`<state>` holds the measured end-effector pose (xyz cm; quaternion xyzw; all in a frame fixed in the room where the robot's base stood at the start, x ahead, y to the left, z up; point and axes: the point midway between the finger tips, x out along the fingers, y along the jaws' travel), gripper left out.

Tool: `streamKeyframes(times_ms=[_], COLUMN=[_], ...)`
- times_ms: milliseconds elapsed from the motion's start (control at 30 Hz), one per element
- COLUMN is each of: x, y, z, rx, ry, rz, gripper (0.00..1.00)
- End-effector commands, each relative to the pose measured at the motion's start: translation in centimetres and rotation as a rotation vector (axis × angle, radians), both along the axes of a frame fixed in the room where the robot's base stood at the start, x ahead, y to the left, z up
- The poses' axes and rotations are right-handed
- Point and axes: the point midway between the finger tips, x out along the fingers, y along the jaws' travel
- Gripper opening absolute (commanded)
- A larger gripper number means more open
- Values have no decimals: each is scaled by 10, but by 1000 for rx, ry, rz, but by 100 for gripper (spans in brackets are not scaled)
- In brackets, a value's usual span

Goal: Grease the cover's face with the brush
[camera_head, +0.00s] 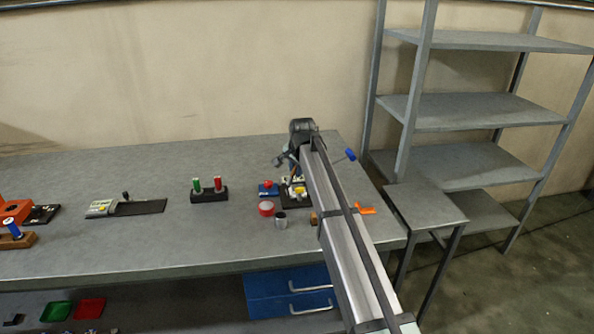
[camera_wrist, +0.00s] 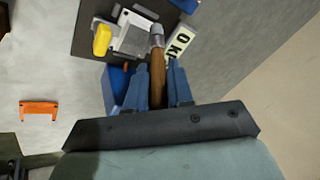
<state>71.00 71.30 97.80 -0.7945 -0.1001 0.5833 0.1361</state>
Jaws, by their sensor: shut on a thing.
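In the wrist view my gripper (camera_wrist: 158,80) is shut on the brush (camera_wrist: 157,68) by its brown wooden handle, between its blue fingers. The brush's grey ferrule points away from my gripper, over a dark plate (camera_wrist: 92,42). A white-grey squarish piece (camera_wrist: 131,36) lies on this plate, just left of the ferrule; it may be the cover. I cannot tell whether the brush touches it.
A white card marked OK (camera_wrist: 182,42) and a yellow part (camera_wrist: 102,40) flank the brush. An orange piece (camera_wrist: 39,110) lies apart. In the head view a red round container (camera_head: 266,209) and grey cup (camera_head: 281,221) stand left of my arm.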

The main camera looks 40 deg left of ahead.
Motion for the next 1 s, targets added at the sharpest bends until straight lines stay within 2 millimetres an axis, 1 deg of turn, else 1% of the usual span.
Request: streamKeyframes(times_ms=[600, 733, 1000], x=[0, 0, 0], y=[0, 0, 0], z=[50, 54, 54], rx=[1, 0, 0], ry=[-1, 0, 0], rz=[0, 0, 0], gripper=[0, 0, 0])
